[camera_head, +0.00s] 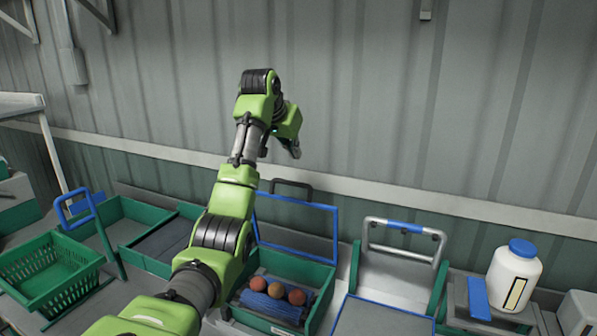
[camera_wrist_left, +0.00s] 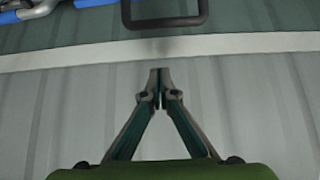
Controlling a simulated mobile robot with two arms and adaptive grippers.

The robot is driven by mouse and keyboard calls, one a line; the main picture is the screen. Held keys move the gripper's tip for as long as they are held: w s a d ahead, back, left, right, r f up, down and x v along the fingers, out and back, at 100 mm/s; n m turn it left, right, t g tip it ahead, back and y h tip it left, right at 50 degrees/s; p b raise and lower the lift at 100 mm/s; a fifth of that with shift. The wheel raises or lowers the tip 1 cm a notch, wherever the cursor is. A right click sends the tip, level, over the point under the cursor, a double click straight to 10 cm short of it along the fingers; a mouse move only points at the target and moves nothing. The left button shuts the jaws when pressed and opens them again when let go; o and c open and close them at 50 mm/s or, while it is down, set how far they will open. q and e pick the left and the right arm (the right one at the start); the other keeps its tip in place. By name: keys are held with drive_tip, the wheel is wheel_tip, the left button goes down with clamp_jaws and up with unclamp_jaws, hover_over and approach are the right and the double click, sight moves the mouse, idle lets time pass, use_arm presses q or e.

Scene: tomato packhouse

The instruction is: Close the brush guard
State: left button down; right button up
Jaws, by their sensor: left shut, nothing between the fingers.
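The brush guard (camera_head: 318,205), a blue-edged frame with a dark handle (camera_head: 307,186) on top, stands raised at the back of a green box (camera_head: 283,262). Blue brushes (camera_head: 268,306) and three reddish-orange tomatoes (camera_head: 297,297) are in this box, partly hidden by my left arm. My left gripper (camera_head: 295,152) is above and behind the guard, near the wall, touching nothing. In the left wrist view its fingertips (camera_wrist_left: 160,72) meet with nothing between them, and the dark handle (camera_wrist_left: 165,23) shows at the top edge, apart from them. My right gripper is out of view.
A silver handle with a blue grip (camera_head: 404,227) stands to the right. A white bottle with a blue cap (camera_head: 515,275) is farther right. A green basket (camera_head: 48,268) and green trays (camera_head: 125,210) are at left. The grey wall (camera_head: 400,120) is close behind.

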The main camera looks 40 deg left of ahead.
use_arm(q)
drive_tip(key=shift+p+x, duration=0.8)
drive_tip(key=shift+x, duration=0.45)
wheel_tip(320, 180, down, 6)
drive_tip(key=p, duration=0.3)
drive_tip(key=shift+s+r+p, duration=0.1)
drive_tip(key=shift+r+p, duration=0.1)
drive_tip(key=shift+p, duration=0.15)
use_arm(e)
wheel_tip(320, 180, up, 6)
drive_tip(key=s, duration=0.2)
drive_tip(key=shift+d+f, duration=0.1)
use_arm(q)
drive_tip(key=shift+d, duration=0.1)
